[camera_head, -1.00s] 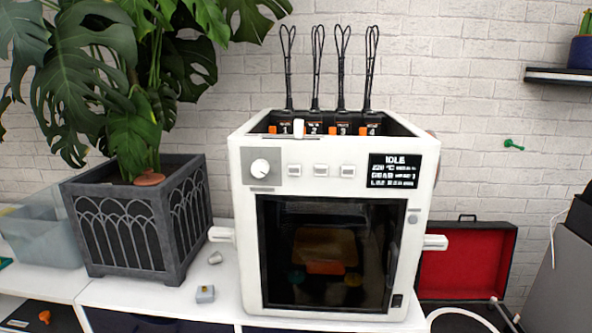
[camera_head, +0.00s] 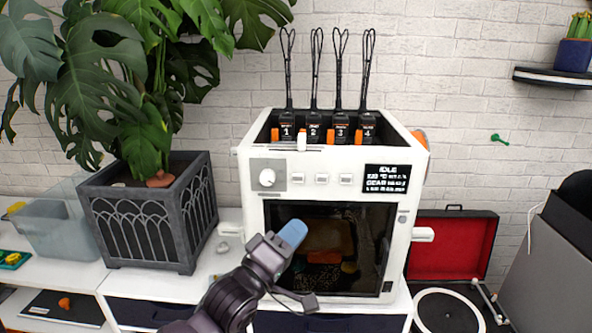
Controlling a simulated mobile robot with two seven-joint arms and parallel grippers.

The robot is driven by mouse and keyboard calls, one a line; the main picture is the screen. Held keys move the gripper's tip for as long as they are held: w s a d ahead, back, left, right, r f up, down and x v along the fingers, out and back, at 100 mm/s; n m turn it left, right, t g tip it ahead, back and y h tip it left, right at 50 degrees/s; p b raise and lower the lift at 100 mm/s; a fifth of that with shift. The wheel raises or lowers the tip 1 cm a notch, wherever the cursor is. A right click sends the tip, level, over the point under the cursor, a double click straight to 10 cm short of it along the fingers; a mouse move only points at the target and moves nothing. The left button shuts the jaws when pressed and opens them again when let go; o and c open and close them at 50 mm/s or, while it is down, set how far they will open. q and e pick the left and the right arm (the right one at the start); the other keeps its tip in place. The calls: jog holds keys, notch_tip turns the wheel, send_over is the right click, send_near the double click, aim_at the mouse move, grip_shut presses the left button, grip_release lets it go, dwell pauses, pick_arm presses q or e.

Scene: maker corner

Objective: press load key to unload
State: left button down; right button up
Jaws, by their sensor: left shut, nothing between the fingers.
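A white 3D printer (camera_head: 248,195) stands on the white cabinet. The screen (camera_head: 386,179) at the panel's right reads IDLE. My left gripper (camera_head: 291,235) is shut and empty, with a blue tip, in front of the dark door window and below the keys. My right gripper is not in view.
A large plant in a grey planter (camera_head: 150,225) stands left of the printer. A clear bin (camera_head: 55,232) is farther left. At right are a turntable (camera_head: 447,312), an open red-lined case (camera_head: 447,248) and a grey box (camera_head: 550,270).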

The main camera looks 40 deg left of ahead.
aim_at(298, 178)
pick_arm(q)
notch_tip(298, 178, up, 4)
jog(key=shift+d+f+n+t+h, duration=0.1)
jog(key=shift+n+t+h, duration=0.2)
jog(key=shift+n+t, duration=0.2)
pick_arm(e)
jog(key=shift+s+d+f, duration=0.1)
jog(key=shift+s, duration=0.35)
pick_arm(q)
jog(key=shift+w, duration=0.1)
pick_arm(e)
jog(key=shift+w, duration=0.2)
pick_arm(q)
jog(key=shift+w+a+b, duration=0.3)
jog(key=shift+w+a, duration=0.45)
jog(key=shift+w, duration=0.45)
jog(key=shift+w+a+b, duration=0.35)
jog(key=shift+w+a, duration=0.45)
jog(key=shift+w, duration=0.45)
jog(key=shift+w+a+b, duration=0.3)
jog(key=shift+w+a, duration=0.45)
jog(key=shift+w, duration=0.45)
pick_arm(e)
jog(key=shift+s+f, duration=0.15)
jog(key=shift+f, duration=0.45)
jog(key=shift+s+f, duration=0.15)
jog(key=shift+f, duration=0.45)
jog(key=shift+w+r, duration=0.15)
